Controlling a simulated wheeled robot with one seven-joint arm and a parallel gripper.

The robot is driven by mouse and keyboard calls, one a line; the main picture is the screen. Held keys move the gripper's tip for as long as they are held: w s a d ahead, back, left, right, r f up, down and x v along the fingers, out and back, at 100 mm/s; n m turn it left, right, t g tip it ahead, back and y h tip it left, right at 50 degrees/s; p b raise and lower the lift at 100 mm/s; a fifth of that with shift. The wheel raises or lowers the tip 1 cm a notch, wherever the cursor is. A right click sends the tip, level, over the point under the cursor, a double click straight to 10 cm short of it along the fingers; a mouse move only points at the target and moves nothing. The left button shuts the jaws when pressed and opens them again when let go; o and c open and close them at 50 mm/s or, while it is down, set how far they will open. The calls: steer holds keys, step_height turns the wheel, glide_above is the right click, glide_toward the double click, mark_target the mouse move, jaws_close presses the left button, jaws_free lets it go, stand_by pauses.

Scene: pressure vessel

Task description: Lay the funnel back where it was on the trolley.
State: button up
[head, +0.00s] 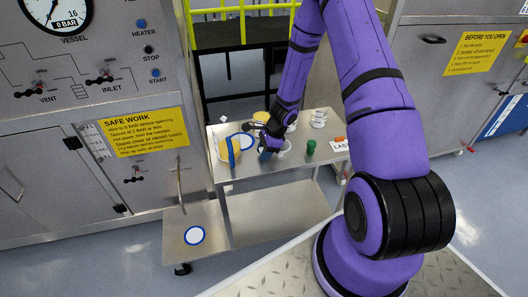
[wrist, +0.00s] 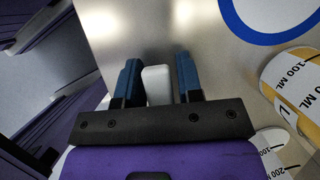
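My gripper (head: 268,150) is low over the top of the trolley (head: 252,172), among the items there. In the wrist view my gripper's two blue fingers (wrist: 157,80) stand either side of a narrow white piece (wrist: 157,85). The white piece nearly fills the space between them, with a thin gap seeming to show on the right. I cannot tell whether they grip it. A white cup-like thing (head: 285,149) is just right of my gripper in the head view. No funnel shape can be made out clearly; the white piece may be part of it.
A blue-ringed white disc (head: 240,141) lies left of my gripper; it also shows in the wrist view (wrist: 270,12). A yellow-and-white measuring jug (wrist: 290,80) stands close by on the right there. A green item (head: 311,147) and white stacked pieces (head: 319,117) stand farther right on the trolley.

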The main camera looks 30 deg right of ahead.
steer(key=shift+o, duration=0.8)
steer(key=v, duration=1.1)
steer(key=shift+r, duration=0.25)
steer(key=s+a+r+n, duration=0.2)
steer(key=a+r+n, duration=0.15)
steer(key=r, duration=0.45)
steer(key=s+a+r+n+t+h, duration=0.1)
steer(key=s+a+r+n, duration=0.2)
steer(key=r, duration=0.6)
steer(key=s+a+r+n, duration=0.2)
steer(key=r+n, duration=0.2)
steer(key=r, duration=0.4)
steer(key=s+a+r+n+t+h, duration=0.1)
steer(key=s+r+n, duration=0.4)
steer(key=s, duration=0.5)
steer(key=s+a+r+n+t+h, duration=0.1)
steer(key=s+r+n, duration=0.4)
steer(key=s, duration=0.5)
step_height(320, 180, up, 3)
steer(key=shift+s+a+f+n+t+h, duration=0.15)
steer(key=shift+s+a+n+t+h, duration=0.15)
steer(key=shift+t+h, duration=0.3)
